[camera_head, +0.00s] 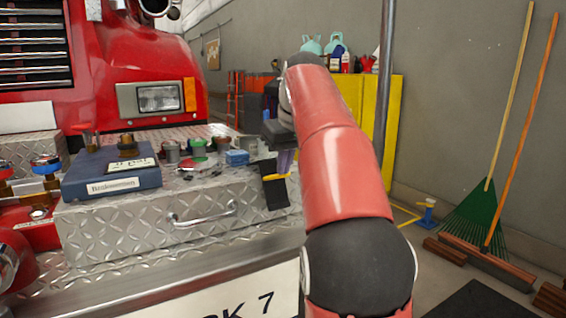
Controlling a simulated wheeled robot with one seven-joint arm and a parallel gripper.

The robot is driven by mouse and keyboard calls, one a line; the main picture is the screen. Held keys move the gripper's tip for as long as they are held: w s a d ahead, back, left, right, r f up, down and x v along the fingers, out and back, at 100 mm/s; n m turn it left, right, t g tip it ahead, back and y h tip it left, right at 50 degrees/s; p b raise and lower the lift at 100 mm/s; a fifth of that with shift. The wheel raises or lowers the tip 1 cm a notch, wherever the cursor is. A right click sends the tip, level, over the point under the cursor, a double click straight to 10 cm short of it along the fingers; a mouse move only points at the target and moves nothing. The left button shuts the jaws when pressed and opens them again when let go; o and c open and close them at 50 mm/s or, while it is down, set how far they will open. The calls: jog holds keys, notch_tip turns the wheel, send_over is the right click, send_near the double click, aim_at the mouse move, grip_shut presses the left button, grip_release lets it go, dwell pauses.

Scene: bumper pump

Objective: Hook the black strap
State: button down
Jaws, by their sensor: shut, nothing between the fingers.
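The black strap (275,194) hangs over the front edge of the diamond-plate bumper box, with a yellow band near its top. My gripper (284,161) is just above the strap, at the right end of the box, pointing down. It is shut and empty. My own arm hides part of the area behind and to the right of it. I cannot tell whether the fingertips touch the strap, and no hook for it can be made out.
A blue box labelled Brakesommen (112,177) sits on the bumper at left. Several caps and fittings, including a small blue block (237,157), stand near the gripper. A metal handle (203,215) sticks out in front. A grey pole (385,80) rises behind my arm.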

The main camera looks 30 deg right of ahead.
jog(key=t+b, duration=0.4)
jog(key=b, duration=0.9)
send_near(278, 201)
jog(key=x, duration=0.4)
jog(key=shift+w+d+f, duration=0.1)
jog(key=shift+f, duration=0.3)
jog(key=shift+f+t+b, duration=0.2)
jog(key=shift+t+b, duration=0.3)
jog(key=shift+b, duration=0.25)
jog(key=shift+r, duration=0.15)
